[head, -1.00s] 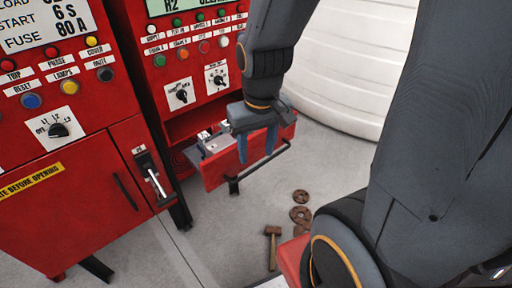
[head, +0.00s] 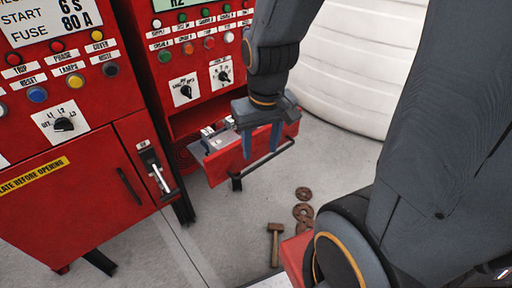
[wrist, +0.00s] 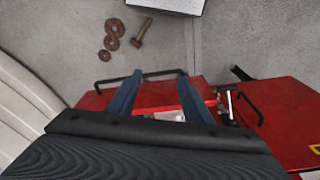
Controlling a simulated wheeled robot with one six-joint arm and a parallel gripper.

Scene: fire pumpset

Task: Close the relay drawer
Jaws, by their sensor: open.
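The relay drawer (head: 222,168) sticks out open from the lower part of the right red cabinet. It has a red front panel and a black bar handle (head: 265,164), with pale relay parts (head: 215,138) inside. My gripper (head: 262,148) points down at the drawer front, its two blue fingers apart and empty. In the wrist view the fingers (wrist: 158,78) reach over the red drawer front (wrist: 150,98), and their tips are close to the handle bar (wrist: 115,82). I cannot tell whether they touch the drawer.
The left red cabinet (head: 80,200) with a lever switch (head: 155,172) stands beside the drawer. A hammer (head: 275,240) and rusty discs (head: 303,212) lie on the grey floor. A white ribbed tank (head: 345,75) stands behind.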

